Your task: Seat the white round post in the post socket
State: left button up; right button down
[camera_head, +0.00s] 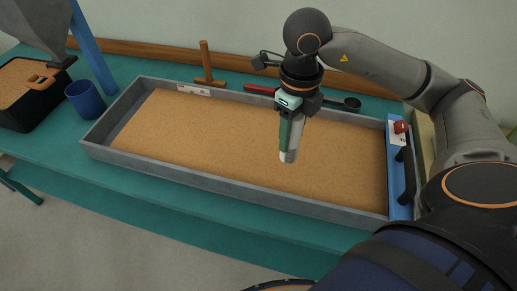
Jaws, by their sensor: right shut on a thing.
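My right gripper (291,146) points down over the sand-filled tray (165,166), right of its middle. It is shut on a white round post (287,157). Only a short white end shows at the fingertips; the fingers hide the rest. I cannot tell whether the post's lower end touches the sand. I cannot make out the post socket in this view. My left gripper is not in view.
Behind the tray lie a wooden T-shaped tool (206,68), a red-handled tool (258,90) and a dark round-ended tool (352,103). A blue cup (85,99) and a black sand bin (40,108) stand at left. A blue panel with a red knob (401,127) is at the tray's right end.

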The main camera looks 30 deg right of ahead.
jog(key=m, duration=0.1)
jog(key=d+m, duration=0.1)
jog(key=m, duration=0.1)
jog(key=shift+s+r+m, duration=0.15)
jog(key=shift+r+m, duration=0.05)
jog(key=shift+m, duration=0.1)
jog(key=shift+w+f, duration=0.1)
jog(key=shift+w, duration=0.15)
jog(key=w+f+p, duration=0.2)
jog(key=w+f, duration=0.2)
jog(key=w, duration=0.5)
send_over(259, 150)
notch_tip(259, 150, down, 8)
jog(key=shift+f+p, duration=0.2)
jog(key=shift+p, duration=0.2)
jog(key=shift+w+f, duration=0.1)
jog(key=shift+f, duration=0.1)
jog(key=shift+f, duration=0.1)
jog(key=shift+c, duration=1.8)
grip_release()
